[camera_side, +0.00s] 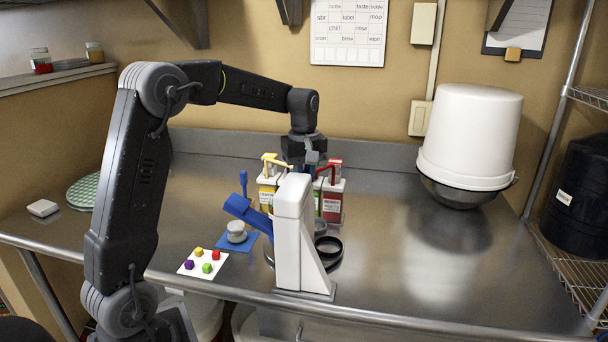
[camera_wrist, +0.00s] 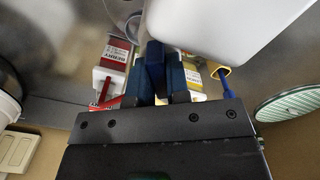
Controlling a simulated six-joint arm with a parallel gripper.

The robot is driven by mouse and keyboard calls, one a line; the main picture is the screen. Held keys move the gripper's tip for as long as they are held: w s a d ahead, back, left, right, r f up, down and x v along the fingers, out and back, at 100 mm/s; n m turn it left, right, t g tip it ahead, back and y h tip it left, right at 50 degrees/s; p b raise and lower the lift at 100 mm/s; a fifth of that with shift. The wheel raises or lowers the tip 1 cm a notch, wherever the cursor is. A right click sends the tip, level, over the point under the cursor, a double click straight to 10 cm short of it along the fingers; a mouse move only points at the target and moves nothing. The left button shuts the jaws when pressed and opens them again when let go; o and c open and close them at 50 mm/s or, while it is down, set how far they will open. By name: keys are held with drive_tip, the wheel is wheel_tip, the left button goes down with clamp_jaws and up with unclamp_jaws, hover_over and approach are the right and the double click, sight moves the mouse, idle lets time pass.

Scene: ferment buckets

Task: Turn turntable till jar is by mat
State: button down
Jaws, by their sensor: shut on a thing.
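My gripper (camera_side: 306,160) is behind the white post and among the pump bottles. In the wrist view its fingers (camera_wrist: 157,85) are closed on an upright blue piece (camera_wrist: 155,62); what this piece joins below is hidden. A small pale-topped jar (camera_side: 237,231) stands on the blue mat (camera_side: 223,241), left of the post. The turntable is largely hidden behind the post, and I cannot make out its plate clearly. Another blue peg (camera_side: 243,184) stands at left, and it shows at right in the wrist view (camera_wrist: 227,84).
The white post (camera_side: 292,230) has a slanted blue arm (camera_side: 247,213). Pump bottles include a red-labelled one (camera_side: 333,205). A black ring (camera_side: 328,247) lies right of the post. A white card (camera_side: 190,264) holds coloured cubes.

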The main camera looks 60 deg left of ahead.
drive_tip(key=shift+r+n, duration=0.1)
drive_tip(key=shift+n, duration=1.1)
drive_tip(key=c, duration=1.1)
unclamp_jaws()
wheel_tip(320, 180, up, 14)
